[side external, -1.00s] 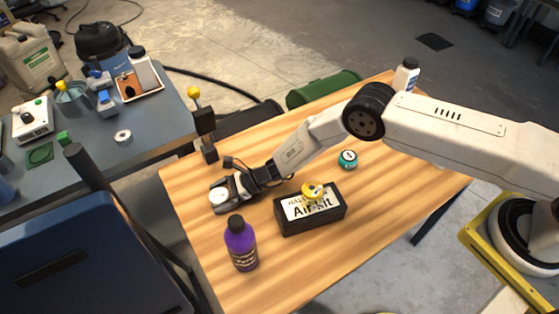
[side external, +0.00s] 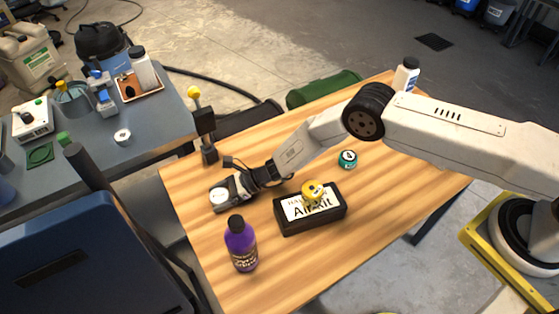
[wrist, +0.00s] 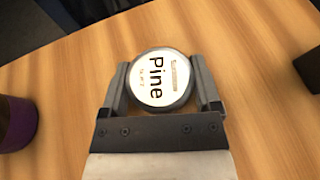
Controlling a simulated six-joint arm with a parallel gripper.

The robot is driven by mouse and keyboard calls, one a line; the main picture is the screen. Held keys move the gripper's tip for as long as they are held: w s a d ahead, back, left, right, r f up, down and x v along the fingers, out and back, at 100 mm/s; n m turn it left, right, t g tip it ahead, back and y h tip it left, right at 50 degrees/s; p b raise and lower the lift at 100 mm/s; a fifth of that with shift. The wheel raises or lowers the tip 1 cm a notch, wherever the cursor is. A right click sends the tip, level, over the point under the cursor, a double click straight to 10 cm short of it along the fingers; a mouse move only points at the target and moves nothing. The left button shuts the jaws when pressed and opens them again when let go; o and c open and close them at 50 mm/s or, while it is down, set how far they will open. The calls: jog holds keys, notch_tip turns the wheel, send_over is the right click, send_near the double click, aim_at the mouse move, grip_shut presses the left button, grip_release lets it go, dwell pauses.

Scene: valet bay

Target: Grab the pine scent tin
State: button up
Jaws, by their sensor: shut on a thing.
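The pine scent tin (wrist: 161,78) is round with a white lid that reads "Pine" in the wrist view. It sits between the two fingers of my gripper (wrist: 163,88), which are shut on its sides. In the side view the tin (side external: 219,195) shows as a small white disc at the end of my gripper (side external: 222,197), near the left edge of the wooden table (side external: 380,215). It is low over the tabletop; I cannot tell if it still touches the wood.
A purple bottle (side external: 241,246) stands in front of my gripper. A black box (side external: 318,222) with a white label carries a yellow tin (side external: 313,190). A teal tin (side external: 347,160) and a white bottle (side external: 405,75) stand farther back. A black post (side external: 205,135) with a yellow knob rises behind my gripper.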

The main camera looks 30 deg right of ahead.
aim_at(221, 196)
jog(key=shift+r, duration=0.15)
jog(key=shift+r, duration=1.2)
jog(key=shift+s+d+r, duration=0.15)
jog(key=shift+s+r, duration=0.1)
jog(key=shift+r, duration=0.35)
jog(key=s+d+r, duration=0.6)
jog(key=s+r, duration=0.3)
jog(key=s, duration=0.2)
jog(key=shift+s+d, duration=0.3)
jog(key=shift+s, duration=0.05)
jog(key=shift+r, duration=0.15)
